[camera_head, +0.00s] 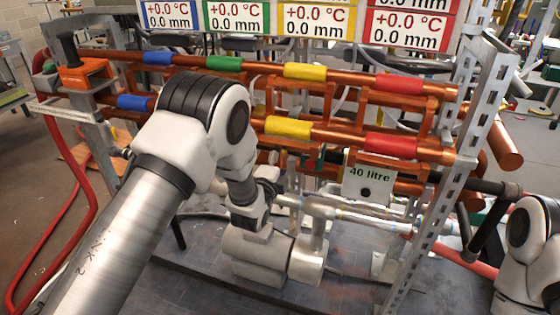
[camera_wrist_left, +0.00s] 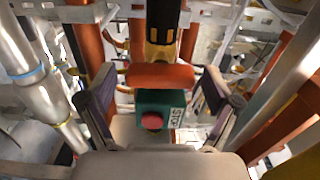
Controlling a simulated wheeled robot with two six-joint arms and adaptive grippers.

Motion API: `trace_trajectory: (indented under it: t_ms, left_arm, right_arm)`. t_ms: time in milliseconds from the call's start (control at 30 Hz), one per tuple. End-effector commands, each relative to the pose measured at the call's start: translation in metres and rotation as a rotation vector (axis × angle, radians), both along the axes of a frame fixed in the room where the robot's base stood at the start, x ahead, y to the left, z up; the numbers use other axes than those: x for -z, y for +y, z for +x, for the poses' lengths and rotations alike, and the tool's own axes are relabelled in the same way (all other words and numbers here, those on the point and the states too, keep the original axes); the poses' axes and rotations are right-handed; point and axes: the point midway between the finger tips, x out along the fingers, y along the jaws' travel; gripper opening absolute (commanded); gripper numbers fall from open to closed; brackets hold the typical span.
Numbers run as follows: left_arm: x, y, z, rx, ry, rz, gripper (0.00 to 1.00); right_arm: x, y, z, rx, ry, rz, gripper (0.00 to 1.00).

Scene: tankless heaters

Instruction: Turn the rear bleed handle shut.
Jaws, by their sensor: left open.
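In the left wrist view my left gripper (camera_wrist_left: 158,82) is open, with one dark-padded finger on each side of an orange-red bar-shaped handle (camera_wrist_left: 160,75). The handle lies across the space between the fingertips, with visible gaps at both ends. Behind it is a black and yellow-orange upright part (camera_wrist_left: 161,25). I cannot tell for sure whether this is the rear bleed handle. In the head view my left arm reaches in front of the copper pipe rack, and its fingers cannot be made out. My right arm shows at the lower right edge; its gripper is out of frame.
A green box with a red button and a STOP label (camera_wrist_left: 152,121) sits just below the handle. Copper pipes (camera_head: 390,146) with coloured bands run across the rack. A steel upright (camera_head: 440,215) stands at right. A "40 litre" sign (camera_head: 368,184) hangs near the middle.

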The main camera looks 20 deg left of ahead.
Motion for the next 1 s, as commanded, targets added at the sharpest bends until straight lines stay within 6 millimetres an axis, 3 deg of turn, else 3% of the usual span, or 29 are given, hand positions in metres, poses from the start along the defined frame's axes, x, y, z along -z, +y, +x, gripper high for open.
trace_trajectory:
  t_ms: [167, 500, 600, 1000]
  left_arm:
    - [0.001, 0.0, -0.015, 0.0, 0.003, 0.0, 0.9]
    - [0.001, 0.003, -0.097, 0.001, 0.004, 0.001, 0.9]
    - [0.001, 0.003, -0.112, 0.001, 0.002, 0.001, 0.9]
    - [0.0, 0.004, -0.12, 0.001, 0.0, 0.0, 0.9]
  right_arm:
    - [0.0, 0.0, 0.0, 0.0, 0.0, 0.0, 0.0]
    - [0.0, 0.0, 0.0, 0.0, 0.0, 0.0, 0.0]
    - [0.0, 0.0, 0.0, 0.0, 0.0, 0.0, 0.0]
    - [0.0, 0.0, 0.0, 0.0, 0.0, 0.0, 0.0]
